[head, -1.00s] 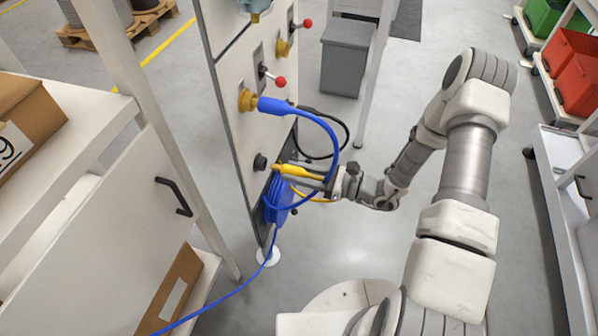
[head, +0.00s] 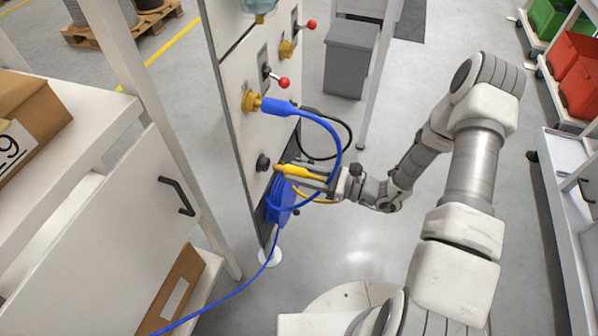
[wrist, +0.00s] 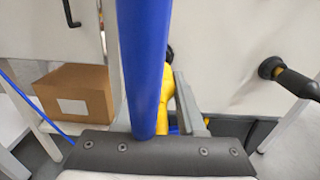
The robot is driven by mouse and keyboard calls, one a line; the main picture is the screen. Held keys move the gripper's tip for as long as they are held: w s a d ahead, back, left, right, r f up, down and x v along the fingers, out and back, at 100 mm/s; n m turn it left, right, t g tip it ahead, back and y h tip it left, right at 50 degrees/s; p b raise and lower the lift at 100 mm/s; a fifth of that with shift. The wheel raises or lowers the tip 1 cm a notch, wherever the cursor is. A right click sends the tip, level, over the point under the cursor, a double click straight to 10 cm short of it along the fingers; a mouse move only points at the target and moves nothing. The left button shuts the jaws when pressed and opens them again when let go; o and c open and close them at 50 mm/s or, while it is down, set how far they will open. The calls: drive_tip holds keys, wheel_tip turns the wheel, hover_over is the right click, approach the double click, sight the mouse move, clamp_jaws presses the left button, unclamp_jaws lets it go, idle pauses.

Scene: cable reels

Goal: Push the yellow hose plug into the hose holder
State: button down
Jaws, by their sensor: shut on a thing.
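The yellow hose plug (head: 292,171) points left at the white panel in the head view. My gripper (head: 312,178) is shut on it. A dark round holder (head: 263,162) sits on the panel just beyond the plug's tip. The tip is very close to it; I cannot tell whether they touch. In the wrist view the yellow plug (wrist: 170,90) lies behind the blue hose, which hides much of it and the left finger. Only the edge of the dark holder (wrist: 171,54) shows past the hose.
A blue hose (head: 325,125) loops from a brass fitting (head: 251,101) down past my gripper, near a blue coil (head: 280,200). A black plug (wrist: 295,80) sits at the panel's right in the wrist view. Shelving with a cardboard box (wrist: 75,95) stands left.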

sight(287, 170)
drive_tip(key=shift+x, duration=1.65)
idle(0.4)
drive_tip(key=shift+c, duration=2.1)
unclamp_jaws()
drive_tip(key=p+v, duration=0.2)
drive_tip(key=v, duration=1.5)
drive_tip(key=shift+d, duration=0.2)
